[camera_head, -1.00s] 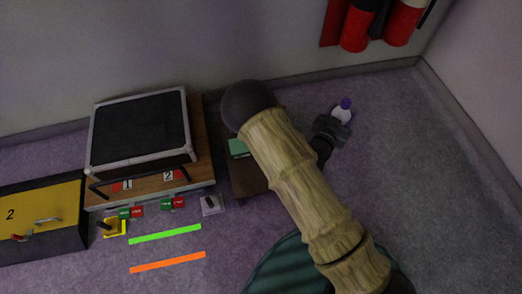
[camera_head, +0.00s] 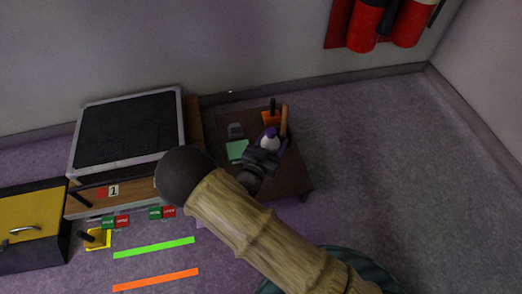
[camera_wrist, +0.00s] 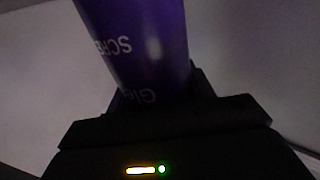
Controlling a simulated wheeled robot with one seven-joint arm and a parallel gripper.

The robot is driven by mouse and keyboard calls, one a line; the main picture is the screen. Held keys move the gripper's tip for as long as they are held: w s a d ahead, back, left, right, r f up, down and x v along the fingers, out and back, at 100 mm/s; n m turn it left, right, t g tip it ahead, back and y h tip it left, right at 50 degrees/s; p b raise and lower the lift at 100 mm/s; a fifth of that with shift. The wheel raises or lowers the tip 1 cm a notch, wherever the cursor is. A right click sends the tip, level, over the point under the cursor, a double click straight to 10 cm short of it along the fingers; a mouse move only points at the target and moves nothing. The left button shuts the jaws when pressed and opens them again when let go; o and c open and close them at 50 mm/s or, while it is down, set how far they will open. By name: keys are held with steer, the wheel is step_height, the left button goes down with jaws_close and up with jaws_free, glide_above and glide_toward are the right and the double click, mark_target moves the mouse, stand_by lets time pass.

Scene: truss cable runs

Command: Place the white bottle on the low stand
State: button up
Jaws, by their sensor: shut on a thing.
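In the wrist view a purple, lettered part of the bottle (camera_wrist: 138,45) rises from between the dark jaws (camera_wrist: 162,98). My gripper is shut on it. My arm hides the stand's left front part.
On the stand are a green pad (camera_head: 237,150), a small grey item (camera_head: 235,130), and an orange block (camera_head: 270,117) with a dark upright post, beside a brown upright piece (camera_head: 284,121). A framed black panel (camera_head: 125,132) stands at left. Floor at right is clear.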

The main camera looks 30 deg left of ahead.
step_height(320, 180, down, 6)
steer(key=b, duration=0.4)
steer(key=shift+f, duration=0.1)
steer(key=shift+f+b, duration=1.3)
steer(key=shift+f, duration=0.55)
steer(key=shift+f, duration=0.1)
steer(key=o, duration=1.2)
steer(key=shift+f, duration=0.1)
